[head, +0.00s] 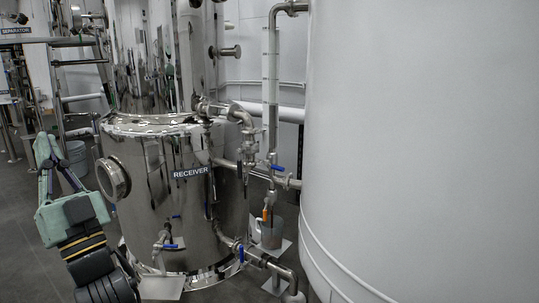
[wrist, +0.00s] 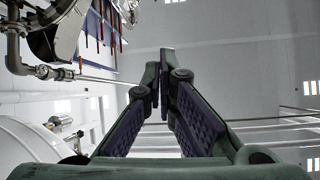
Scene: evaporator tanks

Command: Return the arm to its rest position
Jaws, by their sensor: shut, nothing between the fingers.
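My gripper (head: 44,145) is at the left of the head view, a green-grey hand on my dark arm, its fingers pointing up. It stands in front of and to the left of the shiny steel RECEIVER tank (head: 168,225). In the wrist view, the two green fingers with dark ribbed pads lean together and meet at their tips (wrist: 166,62). My gripper is shut, with nothing between the fingers.
A large white tank (head: 425,150) fills the right of the head view. A ladder-like steel frame (head: 75,65) is behind my arm. Grey floor (head: 28,245) shows at the left.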

